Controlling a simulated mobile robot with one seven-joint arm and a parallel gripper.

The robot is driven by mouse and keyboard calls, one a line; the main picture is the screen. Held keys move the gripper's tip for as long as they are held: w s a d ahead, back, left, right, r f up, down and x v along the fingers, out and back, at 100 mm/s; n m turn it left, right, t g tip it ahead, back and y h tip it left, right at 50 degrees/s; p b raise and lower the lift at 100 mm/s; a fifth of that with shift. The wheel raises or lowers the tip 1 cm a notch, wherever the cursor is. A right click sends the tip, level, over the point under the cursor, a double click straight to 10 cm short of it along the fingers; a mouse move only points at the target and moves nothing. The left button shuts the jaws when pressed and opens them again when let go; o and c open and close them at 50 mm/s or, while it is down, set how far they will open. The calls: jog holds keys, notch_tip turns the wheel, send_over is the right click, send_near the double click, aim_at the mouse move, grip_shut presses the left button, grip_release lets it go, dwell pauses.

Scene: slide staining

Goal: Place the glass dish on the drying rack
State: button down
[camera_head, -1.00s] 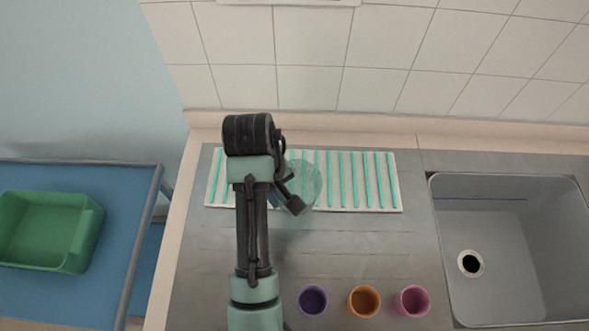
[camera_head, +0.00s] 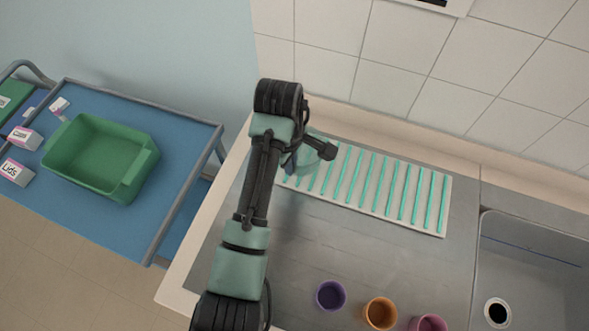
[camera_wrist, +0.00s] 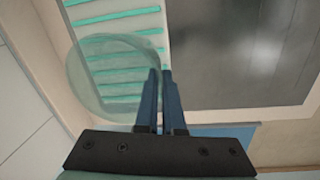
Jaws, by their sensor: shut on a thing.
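The glass dish (camera_wrist: 92,88) is round, clear and faintly green. In the wrist view my gripper (camera_wrist: 160,74) has its two blue fingers close together on the dish's right edge. In the head view the dish (camera_head: 318,160) shows partly behind my wrist, over the left end of the drying rack (camera_head: 415,220). The rack is a pale board with several teal bars, and its bars show through the dish in the wrist view (camera_wrist: 118,14). I cannot tell whether the dish touches the rack. My gripper's fingertips are mostly hidden by my arm in the head view.
A purple cup (camera_head: 331,295), an orange cup (camera_head: 380,312) and a pink cup (camera_head: 428,323) stand at the counter's front. A sink (camera_head: 540,275) is at the right. A blue cart (camera_head: 85,215) with a green bin (camera_head: 103,160) stands left. The counter's middle is clear.

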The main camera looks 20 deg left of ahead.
jog(key=shift+f, duration=2.25)
jog(key=shift+f, duration=0.15)
jog(key=c, duration=1)
grip_release()
jog(key=shift+c, duration=0.2)
notch_tip(320, 180, up, 12)
jog(key=s, duration=0.1)
jog(key=shift+a+r+p, duration=0.15)
jog(key=shift+r+p, duration=0.05)
jog(key=shift+p, duration=0.1)
